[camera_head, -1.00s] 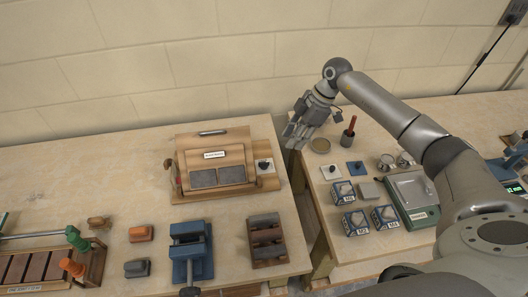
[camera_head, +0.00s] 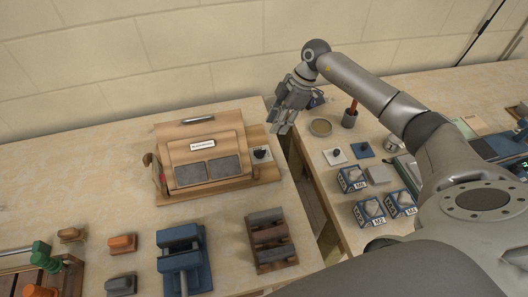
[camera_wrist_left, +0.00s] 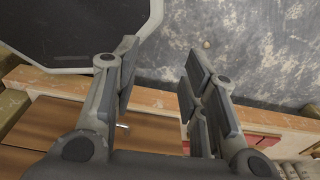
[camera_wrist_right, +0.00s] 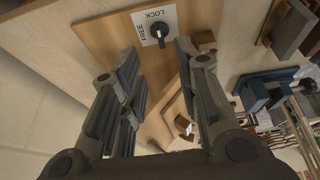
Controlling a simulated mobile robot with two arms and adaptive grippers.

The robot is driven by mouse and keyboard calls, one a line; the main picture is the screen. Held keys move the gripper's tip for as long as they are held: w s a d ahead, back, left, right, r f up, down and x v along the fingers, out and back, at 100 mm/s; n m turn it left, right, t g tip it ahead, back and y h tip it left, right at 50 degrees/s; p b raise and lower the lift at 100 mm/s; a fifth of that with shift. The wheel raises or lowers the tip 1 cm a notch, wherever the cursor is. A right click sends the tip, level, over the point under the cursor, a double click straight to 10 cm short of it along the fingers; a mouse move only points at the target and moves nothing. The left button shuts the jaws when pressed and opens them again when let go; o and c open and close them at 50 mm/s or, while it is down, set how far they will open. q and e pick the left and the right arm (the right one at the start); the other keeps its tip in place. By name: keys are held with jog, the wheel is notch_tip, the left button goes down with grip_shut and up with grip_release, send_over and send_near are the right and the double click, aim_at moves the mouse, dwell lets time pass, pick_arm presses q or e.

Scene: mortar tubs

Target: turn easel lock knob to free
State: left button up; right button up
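The easel (camera_head: 205,160) is a wooden box with a sloped front and two grey panels, on the left table. Its black lock knob (camera_head: 259,153) sits on a small plate at its right side. In the right wrist view the knob (camera_wrist_right: 159,31) is on a white plate marked FREE and LOCK, its pointer aimed roughly between the words. My right gripper (camera_head: 281,122) is open and empty, above and just right of the knob; its fingers (camera_wrist_right: 158,55) straddle the knob in that view without touching it. My left gripper (camera_wrist_left: 158,72) is open and empty, away from the easel.
A blue vise (camera_head: 184,262) and a rack of grey and brown blocks (camera_head: 270,240) stand in front of the easel. A gap separates the tables. The right table holds a red-handled tool (camera_head: 351,112), a round dish (camera_head: 320,127) and labelled blue boxes (camera_head: 370,210).

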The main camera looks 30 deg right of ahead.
aim_at(264, 149)
jog(key=p+x, duration=0.2)
jog(key=x, duration=0.8)
jog(key=shift+f, duration=0.3)
jog(key=shift+w+a+f, duration=0.1)
jog(key=shift+a+f, duration=0.1)
jog(key=shift+f, duration=0.3)
pick_arm(q)
jog(key=shift+w+r, duration=0.55)
jog(key=shift+r, duration=0.3)
pick_arm(e)
grip_shut()
